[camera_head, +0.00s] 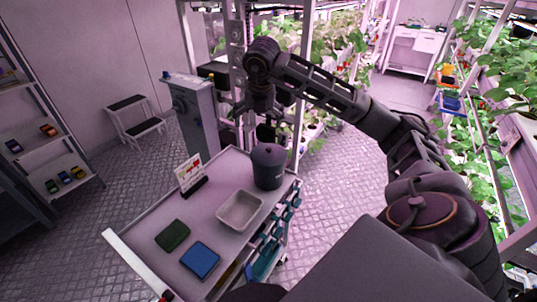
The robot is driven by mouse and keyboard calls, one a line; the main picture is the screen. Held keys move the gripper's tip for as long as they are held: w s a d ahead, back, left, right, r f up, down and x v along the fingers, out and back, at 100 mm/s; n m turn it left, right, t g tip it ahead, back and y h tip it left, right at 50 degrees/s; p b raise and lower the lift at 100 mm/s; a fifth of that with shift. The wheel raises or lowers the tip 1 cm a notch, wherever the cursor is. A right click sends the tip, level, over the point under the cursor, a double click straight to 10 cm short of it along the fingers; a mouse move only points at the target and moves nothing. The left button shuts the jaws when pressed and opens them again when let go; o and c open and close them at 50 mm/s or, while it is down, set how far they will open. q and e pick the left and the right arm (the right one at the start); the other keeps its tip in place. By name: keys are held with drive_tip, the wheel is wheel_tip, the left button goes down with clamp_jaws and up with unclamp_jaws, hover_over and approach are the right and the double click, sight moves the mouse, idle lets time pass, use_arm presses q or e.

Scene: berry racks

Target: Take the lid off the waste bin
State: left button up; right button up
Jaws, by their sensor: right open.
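The waste bin (268,176) is a dark grey round container standing upright at the far right corner of the cart top. Its lid (269,153) is on it, a dark, slightly domed cover with a small knob on top. My right gripper (268,136) points down just above the lid and is open. It looks empty, and a small gap or light contact with the knob cannot be told apart. My left gripper is not in view.
The cart top (222,188) also holds a grey tray (240,211), a green pad (173,235), a blue pad (201,260) and a sign stand (190,174). A grey cabinet (195,112) stands behind. Plant racks (500,75) line the right.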

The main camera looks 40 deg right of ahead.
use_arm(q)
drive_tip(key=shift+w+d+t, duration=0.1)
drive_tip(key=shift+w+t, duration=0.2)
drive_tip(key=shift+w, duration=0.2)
use_arm(e)
drive_tip(key=s+m, duration=0.1)
drive_tip(key=s+d+m+g, duration=0.1)
drive_tip(key=shift+s+d+f+m+g+h, duration=0.15)
drive_tip(key=shift+s+d+m+g+h, duration=0.15)
drive_tip(key=shift+h, duration=0.1)
drive_tip(key=shift+f, duration=0.1)
hover_over(269, 148)
drive_tip(key=s+a, duration=0.1)
wheel_tip(269, 148, down, 8)
drive_tip(key=shift+a+r, duration=0.1)
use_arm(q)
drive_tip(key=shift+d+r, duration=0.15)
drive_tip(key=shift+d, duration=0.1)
use_arm(e)
drive_tip(key=shift+f, duration=0.2)
drive_tip(key=shift+f, duration=0.1)
